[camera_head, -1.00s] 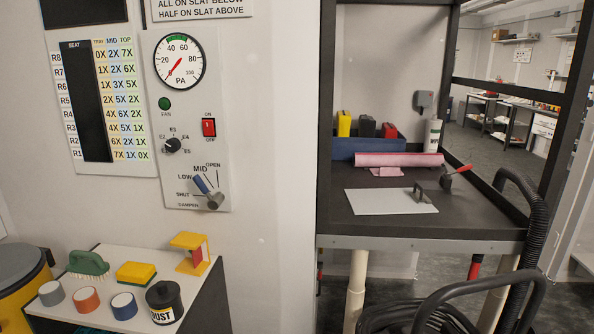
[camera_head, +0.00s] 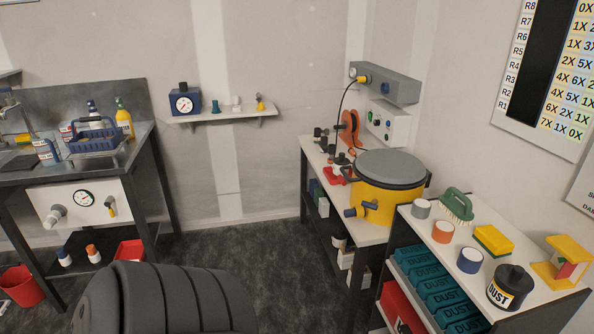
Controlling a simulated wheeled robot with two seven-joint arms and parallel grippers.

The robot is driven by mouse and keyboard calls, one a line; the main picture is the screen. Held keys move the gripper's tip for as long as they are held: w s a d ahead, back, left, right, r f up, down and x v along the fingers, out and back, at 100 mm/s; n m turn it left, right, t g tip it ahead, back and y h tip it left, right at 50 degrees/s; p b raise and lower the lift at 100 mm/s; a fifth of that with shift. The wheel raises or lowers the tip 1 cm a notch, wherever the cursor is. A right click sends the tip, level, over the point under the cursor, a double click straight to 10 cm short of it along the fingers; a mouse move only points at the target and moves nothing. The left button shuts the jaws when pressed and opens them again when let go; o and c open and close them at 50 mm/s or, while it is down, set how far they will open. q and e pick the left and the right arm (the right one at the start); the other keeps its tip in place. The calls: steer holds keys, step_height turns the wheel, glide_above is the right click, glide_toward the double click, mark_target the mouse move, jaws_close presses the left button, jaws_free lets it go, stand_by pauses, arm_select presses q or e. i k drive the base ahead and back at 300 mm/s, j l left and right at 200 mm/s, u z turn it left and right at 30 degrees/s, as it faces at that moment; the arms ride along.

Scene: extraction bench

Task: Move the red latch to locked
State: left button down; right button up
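I cannot make out for sure which part is the red latch. A small red piece (camera_head: 338,175) lies on the white bench top, left of the yellow drum (camera_head: 376,203). The drum has a grey lid (camera_head: 390,168) and a dark rim band. A yellow stand (camera_head: 566,262) on the shelf unit at the right also has a red part between its plates. It is too small to tell whether either red part is a latch or how it is set. Neither of my grippers is in view.
A dark ribbed object (camera_head: 150,300) fills the bottom left foreground. The sink bench (camera_head: 75,168) stands at the left. The shelf unit (camera_head: 545,290) at the right holds a brush (camera_head: 456,205), rolls and a DUST jar (camera_head: 510,287). The dark floor (camera_head: 260,262) between the benches is clear.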

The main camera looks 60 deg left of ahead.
mark_target(343, 181)
steer(key=u, duration=1.6)
